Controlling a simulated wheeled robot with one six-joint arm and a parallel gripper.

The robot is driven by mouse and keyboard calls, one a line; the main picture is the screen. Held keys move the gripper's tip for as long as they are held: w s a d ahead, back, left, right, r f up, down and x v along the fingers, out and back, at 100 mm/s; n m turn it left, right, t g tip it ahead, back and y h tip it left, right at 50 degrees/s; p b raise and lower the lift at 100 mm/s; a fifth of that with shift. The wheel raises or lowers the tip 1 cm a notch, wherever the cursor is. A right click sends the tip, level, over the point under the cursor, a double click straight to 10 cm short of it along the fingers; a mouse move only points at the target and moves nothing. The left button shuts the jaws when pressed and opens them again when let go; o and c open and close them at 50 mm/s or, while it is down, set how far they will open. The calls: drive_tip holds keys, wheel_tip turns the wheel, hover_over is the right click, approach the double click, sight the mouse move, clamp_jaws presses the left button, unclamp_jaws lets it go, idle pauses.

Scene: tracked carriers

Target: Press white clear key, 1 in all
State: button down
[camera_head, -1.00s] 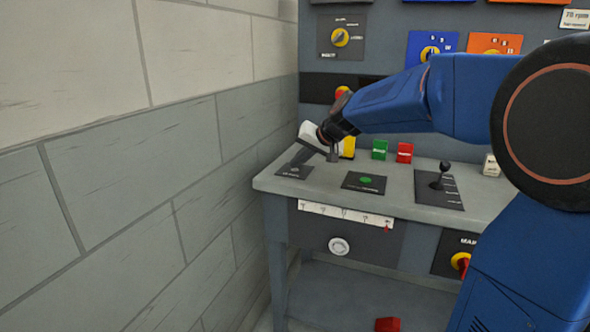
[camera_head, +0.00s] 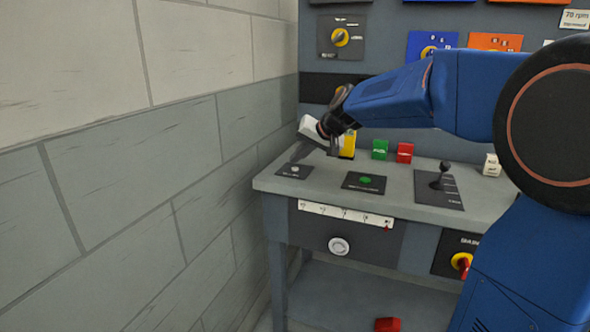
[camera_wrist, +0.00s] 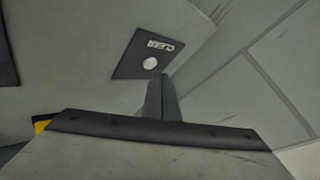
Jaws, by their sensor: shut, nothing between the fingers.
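The white clear key (camera_head: 294,169) is a small round button on a dark plate (camera_head: 283,174) at the left end of the desk. In the wrist view the key (camera_wrist: 150,63) shows on its plate (camera_wrist: 133,49), which is lettered CLEAR. My gripper (camera_head: 299,155) is shut and empty, just above and behind the key. In the wrist view its fingertips (camera_wrist: 162,77) are close to the key, with a small gap in the picture. I see no touch. The key itself is not covered in either view.
A green-button plate (camera_head: 364,183) and a joystick plate (camera_head: 440,189) lie to the right on the grey desk (camera_head: 322,197). Yellow (camera_head: 347,146), green (camera_head: 380,149) and red (camera_head: 405,152) blocks stand behind. A block wall (camera_head: 150,200) closes the left side.

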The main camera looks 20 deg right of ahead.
drive_tip(key=shift+r, duration=0.1)
wheel_tip(320, 180, up, 5)
drive_tip(key=shift+f, duration=0.1)
idle(0.6)
idle(0.5)
drive_tip(key=s+d+f+n+g+h, duration=0.1)
drive_tip(key=s+f, duration=0.5)
drive_tip(key=s, duration=0.8)
drive_tip(key=s+d+f+n+g+h, duration=0.1)
drive_tip(key=s+f, duration=0.6)
drive_tip(key=s, duration=0.7)
drive_tip(key=s+d+f+n+g+h, duration=0.1)
drive_tip(key=s+d+f, duration=0.3)
drive_tip(key=s, duration=1)
wheel_tip(320, 180, down, 3)
drive_tip(key=shift+d+r+h, duration=0.2)
drive_tip(key=shift+h, duration=0.6)
drive_tip(key=shift+s, duration=0.1)
